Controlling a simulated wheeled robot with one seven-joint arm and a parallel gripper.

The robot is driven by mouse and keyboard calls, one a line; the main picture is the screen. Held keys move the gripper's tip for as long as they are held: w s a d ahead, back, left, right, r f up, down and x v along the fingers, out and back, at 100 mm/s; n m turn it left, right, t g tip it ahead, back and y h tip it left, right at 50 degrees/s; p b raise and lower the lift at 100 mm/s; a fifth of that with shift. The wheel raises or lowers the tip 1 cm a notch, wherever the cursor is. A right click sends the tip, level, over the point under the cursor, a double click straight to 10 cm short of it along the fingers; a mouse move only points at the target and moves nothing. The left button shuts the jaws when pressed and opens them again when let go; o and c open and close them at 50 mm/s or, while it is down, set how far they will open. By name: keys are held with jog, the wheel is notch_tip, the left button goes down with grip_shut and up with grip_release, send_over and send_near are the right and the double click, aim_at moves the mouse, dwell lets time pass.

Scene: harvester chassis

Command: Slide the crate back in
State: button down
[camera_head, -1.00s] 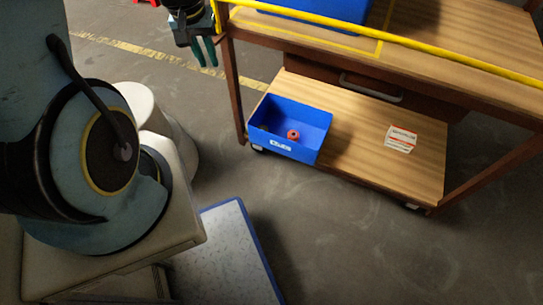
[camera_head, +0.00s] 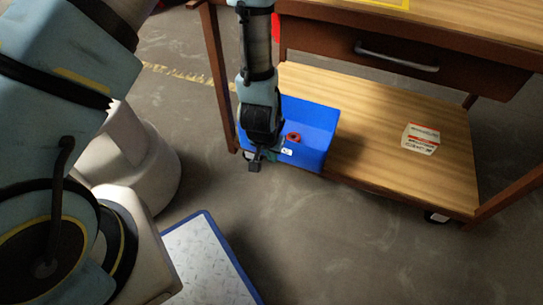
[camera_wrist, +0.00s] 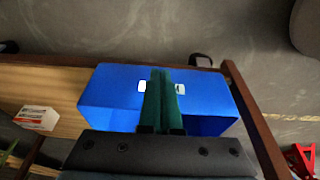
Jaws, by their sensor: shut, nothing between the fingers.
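The blue crate (camera_head: 318,128) sits on the wooden lower shelf of the cart, at its left front corner. Its front wall with a white label is close to the shelf's front edge; I cannot tell how far it overhangs. A small red ring-like part (camera_head: 293,137) lies in it. My gripper (camera_head: 256,162) points down at the crate's left front, and my arm hides part of that side. In the wrist view the shut green fingers (camera_wrist: 162,100) lie across the middle of the crate (camera_wrist: 108,92), over its label. I cannot tell whether they touch it.
The lower shelf (camera_head: 375,140) is clear right of the crate except for a white and red box (camera_head: 421,139). Dark red cart legs (camera_head: 220,85) stand beside the crate and at the right. A drawer with a handle (camera_head: 397,57) hangs above.

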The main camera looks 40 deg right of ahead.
jog(key=w+d+f+b, duration=0.3)
jog(key=d+f, duration=0.2)
jog(key=f, duration=0.3)
jog(key=shift+w+d, duration=0.2)
